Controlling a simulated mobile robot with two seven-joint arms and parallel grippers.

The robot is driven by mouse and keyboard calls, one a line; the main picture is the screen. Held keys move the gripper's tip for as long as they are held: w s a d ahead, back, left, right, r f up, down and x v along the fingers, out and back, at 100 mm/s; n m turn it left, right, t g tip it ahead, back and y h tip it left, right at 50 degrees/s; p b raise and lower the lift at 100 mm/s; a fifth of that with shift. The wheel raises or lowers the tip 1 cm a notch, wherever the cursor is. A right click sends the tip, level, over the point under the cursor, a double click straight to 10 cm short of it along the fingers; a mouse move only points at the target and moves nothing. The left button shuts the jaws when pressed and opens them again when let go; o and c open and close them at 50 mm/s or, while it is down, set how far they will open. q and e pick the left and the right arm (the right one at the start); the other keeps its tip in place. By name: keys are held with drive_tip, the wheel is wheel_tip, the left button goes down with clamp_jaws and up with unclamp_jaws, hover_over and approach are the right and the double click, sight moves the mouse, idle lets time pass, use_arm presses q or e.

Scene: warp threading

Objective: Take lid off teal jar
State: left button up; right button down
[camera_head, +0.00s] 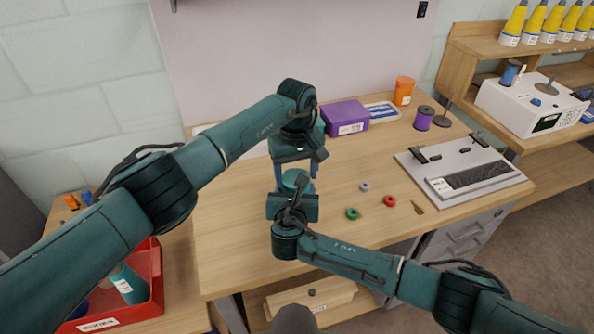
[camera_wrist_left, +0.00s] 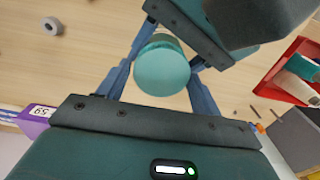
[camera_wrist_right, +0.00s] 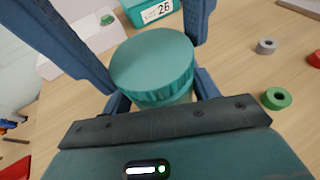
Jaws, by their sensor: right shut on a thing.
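The teal jar with its round ridged lid (camera_head: 295,180) stands upright near the table's middle. The lid (camera_wrist_right: 153,62) is on the jar; most of the body below is hidden. My right gripper (camera_head: 292,197) comes in low from the front, its fingers shut around the jar under the lid. My left gripper (camera_head: 295,178) points down from above, with one finger on each side of the lid and spread apart. The left wrist view shows the lid top (camera_wrist_left: 162,72) between its fingers.
Grey (camera_head: 365,187), green (camera_head: 352,214) and red (camera_head: 390,201) rings lie right of the jar. A purple box (camera_head: 346,118), orange jar (camera_head: 403,91) and purple spool (camera_head: 424,118) stand behind. A metal plate device (camera_head: 465,168) is at right; a red crate (camera_head: 157,275) is at lower left.

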use_arm(q)
drive_tip(key=shift+d, duration=0.15)
drive_tip(key=c, duration=0.6)
drive_tip(key=n, duration=0.6)
drive_tip(key=shift+r, duration=0.1)
drive_tip(key=n, duration=0.4)
drive_tip(key=shift+w, duration=0.1)
drive_tip(key=n, duration=1.7)
drive_tip(key=shift+r+n, duration=0.1)
drive_tip(key=shift+n, duration=0.3)
drive_tip(key=n, duration=0.8)
drive_tip(key=shift+n, duration=0.3)
drive_tip(key=n, duration=0.4)
drive_tip(key=shift+a+n, duration=0.2)
drive_tip(key=shift+n, duration=0.1)
drive_tip(key=o, duration=1.1)
drive_tip(key=shift+s+a, duration=0.1)
drive_tip(key=shift+s, duration=0.1)
